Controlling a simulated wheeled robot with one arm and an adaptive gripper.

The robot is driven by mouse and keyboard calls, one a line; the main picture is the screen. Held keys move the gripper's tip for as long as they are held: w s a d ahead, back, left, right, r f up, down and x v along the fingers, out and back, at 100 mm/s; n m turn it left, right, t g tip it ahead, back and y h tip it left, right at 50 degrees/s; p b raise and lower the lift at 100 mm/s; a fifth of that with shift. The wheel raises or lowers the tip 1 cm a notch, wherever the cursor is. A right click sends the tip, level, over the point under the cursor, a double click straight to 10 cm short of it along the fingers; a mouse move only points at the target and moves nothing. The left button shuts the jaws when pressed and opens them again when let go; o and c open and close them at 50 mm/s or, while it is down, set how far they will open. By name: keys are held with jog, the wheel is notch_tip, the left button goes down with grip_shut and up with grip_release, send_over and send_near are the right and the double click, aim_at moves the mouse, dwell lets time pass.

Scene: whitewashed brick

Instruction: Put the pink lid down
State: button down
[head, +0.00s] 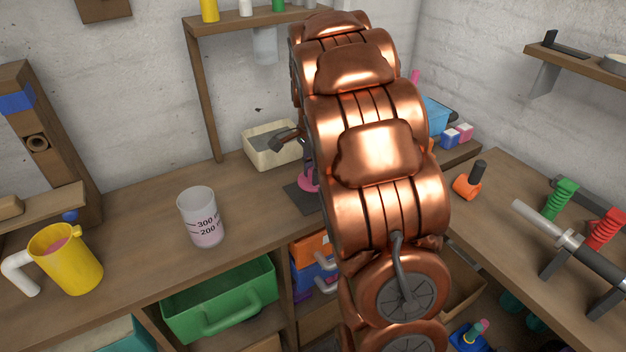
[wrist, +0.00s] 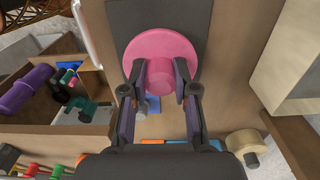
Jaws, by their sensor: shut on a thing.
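The pink lid (wrist: 158,48) is a round disc with a knob in its middle. In the wrist view my gripper (wrist: 160,76) is shut on the lid's knob, with one finger on each side. In the head view the lid (head: 311,182) shows as a small pink edge beside my copper arm, over or on a dark mat (head: 303,199) on the bench. My arm hides most of the lid and gripper there. The mat also shows beyond the lid in the wrist view (wrist: 128,18). I cannot tell whether the lid touches it.
A cream bin (head: 270,155) stands behind the mat. A measuring beaker (head: 201,222) and a yellow jug (head: 72,262) stand to the left on the bench. A green drawer bin (head: 220,300) sits below the bench edge. Bench between beaker and mat is clear.

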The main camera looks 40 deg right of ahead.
jog(key=shift+f+p, duration=0.55)
jog(key=shift+f, duration=1.15)
jog(key=shift+f, duration=0.15)
jog(key=c, duration=0.9)
grip_release()
notch_tip(320, 180, up, 12)
jog(key=shift+r+b, duration=0.15)
jog(key=shift+b, duration=0.85)
